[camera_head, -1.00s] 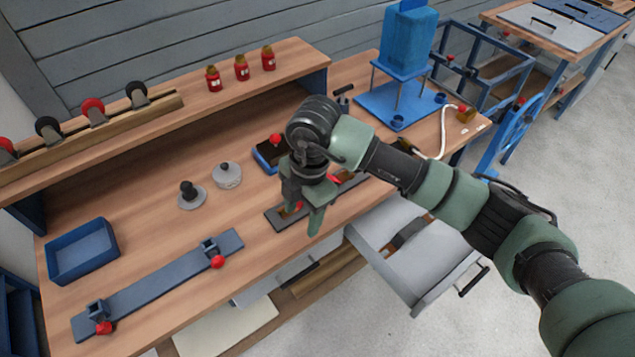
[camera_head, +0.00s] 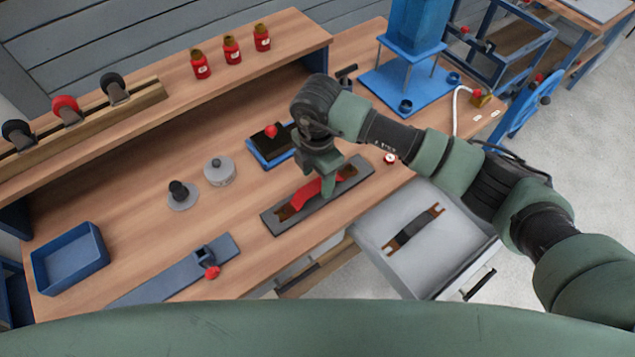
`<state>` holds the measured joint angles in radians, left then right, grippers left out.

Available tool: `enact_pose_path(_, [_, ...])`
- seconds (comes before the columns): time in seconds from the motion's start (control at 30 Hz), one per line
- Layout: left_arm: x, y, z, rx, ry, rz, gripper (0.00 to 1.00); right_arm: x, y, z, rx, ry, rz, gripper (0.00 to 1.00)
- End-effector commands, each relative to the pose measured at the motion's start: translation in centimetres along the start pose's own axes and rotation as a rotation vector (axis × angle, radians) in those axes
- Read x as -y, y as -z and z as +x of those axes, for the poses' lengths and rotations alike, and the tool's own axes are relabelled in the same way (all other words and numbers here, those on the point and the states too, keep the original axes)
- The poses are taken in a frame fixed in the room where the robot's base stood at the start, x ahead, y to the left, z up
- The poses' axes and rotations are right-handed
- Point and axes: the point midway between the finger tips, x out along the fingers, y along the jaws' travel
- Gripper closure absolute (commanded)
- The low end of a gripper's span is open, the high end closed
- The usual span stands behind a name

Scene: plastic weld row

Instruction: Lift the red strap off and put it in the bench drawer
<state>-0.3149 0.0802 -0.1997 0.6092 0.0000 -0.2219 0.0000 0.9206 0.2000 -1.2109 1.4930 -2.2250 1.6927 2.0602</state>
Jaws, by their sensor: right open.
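The red strap (camera_head: 299,197) lies on a dark grey plate (camera_head: 349,179) on the bench, with brown ends showing at each side. My right gripper (camera_head: 326,182) is open, pointing down over the right part of the strap, its fingers hiding some of it. I cannot tell whether they touch the strap. The bench drawer (camera_head: 377,243) stands pulled out below the bench's front edge at the right. A dark strap with brown ends (camera_head: 414,229) lies in it. My left gripper is not in view.
A blue pad (camera_head: 262,158) with a red knob is behind the plate. Grey weights (camera_head: 219,173) and a blue tray (camera_head: 70,260) are to the left. A long grey-blue bar (camera_head: 175,275) lies along the front. A blue press (camera_head: 415,40) stands at the back right.

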Motion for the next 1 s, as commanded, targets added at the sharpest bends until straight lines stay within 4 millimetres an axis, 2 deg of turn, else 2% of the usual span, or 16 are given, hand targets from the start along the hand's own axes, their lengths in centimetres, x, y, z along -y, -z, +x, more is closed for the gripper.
enact_pose_path(0.03, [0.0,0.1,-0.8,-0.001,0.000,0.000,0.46,0.3,-0.1,0.5,0.001,0.005,0.002,0.44])
enact_pose_path(0.2, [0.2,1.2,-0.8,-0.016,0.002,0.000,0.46,0.1,-0.1,2.4,0.000,0.000,0.001,0.44])
enact_pose_path(0.33, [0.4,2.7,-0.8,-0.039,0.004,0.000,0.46,0.1,-0.1,2.7,0.001,-0.001,0.000,0.44])
enact_pose_path(0.43, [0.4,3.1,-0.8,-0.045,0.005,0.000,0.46,0.1,-0.1,2.7,0.001,-0.001,0.000,0.44])
enact_pose_path(0.47, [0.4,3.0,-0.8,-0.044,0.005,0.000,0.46,0.1,-0.1,2.7,0.001,-0.001,0.000,0.46])
enact_pose_path(0.6, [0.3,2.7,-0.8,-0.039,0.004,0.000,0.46,0.1,-0.1,2.6,0.000,-0.001,0.000,0.85])
enact_pose_path(0.67, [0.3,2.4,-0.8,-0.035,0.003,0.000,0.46,0.1,-0.1,2.6,0.000,-0.001,0.000,1.00])
enact_pose_path(1.0, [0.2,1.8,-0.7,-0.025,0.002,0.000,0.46,0.0,-0.1,2.4,0.000,-0.003,0.000,1.00])
